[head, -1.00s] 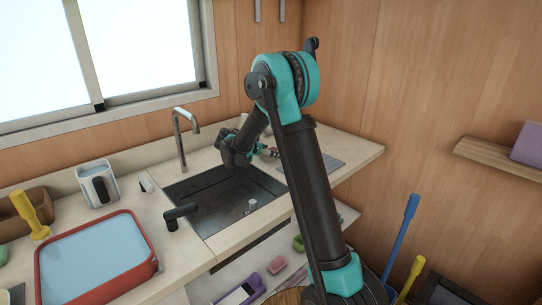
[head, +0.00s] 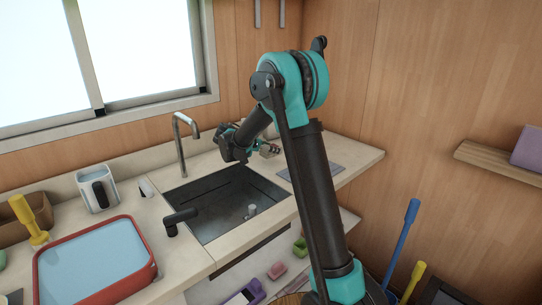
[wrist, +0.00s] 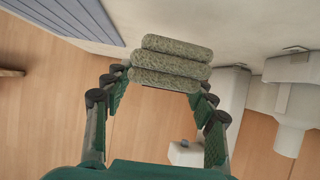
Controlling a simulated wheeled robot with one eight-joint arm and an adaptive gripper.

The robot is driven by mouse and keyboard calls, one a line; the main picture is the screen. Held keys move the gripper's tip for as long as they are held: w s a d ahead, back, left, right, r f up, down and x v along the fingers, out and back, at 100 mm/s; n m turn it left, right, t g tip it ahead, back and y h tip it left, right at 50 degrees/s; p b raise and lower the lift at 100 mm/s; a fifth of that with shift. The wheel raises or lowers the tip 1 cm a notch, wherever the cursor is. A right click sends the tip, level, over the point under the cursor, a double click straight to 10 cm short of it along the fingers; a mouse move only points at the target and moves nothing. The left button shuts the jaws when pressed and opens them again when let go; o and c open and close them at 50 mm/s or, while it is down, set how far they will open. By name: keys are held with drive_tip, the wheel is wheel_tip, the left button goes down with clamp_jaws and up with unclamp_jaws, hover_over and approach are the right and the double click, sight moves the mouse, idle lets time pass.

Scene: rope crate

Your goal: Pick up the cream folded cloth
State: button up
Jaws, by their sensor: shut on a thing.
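The folded cloth (wrist: 172,62) is a stack of rounded, speckled grey-green layers in the wrist view, rather than clear cream. My gripper (wrist: 160,78) is shut on it, with one finger at each end of the stack. The cloth appears held up off the pale counter, though the gap is hard to judge. In the head view my gripper (head: 262,149) is small, at the far side of the sink near the back wall. The cloth is too small there to make out clearly.
The dark sink (head: 182,190) and its tap (head: 178,135) lie left of my gripper. A grey-blue mat (head: 328,170) is on the counter to the right. White fixtures or containers (wrist: 232,95) show at right in the wrist view. A red tub (head: 40,290) stands at the front left.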

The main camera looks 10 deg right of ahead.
wheel_tip(320, 180, up, 16)
drive_tip(key=shift+r, duration=0.1)
drive_tip(key=shift+s, duration=0.1)
idle(0.7)
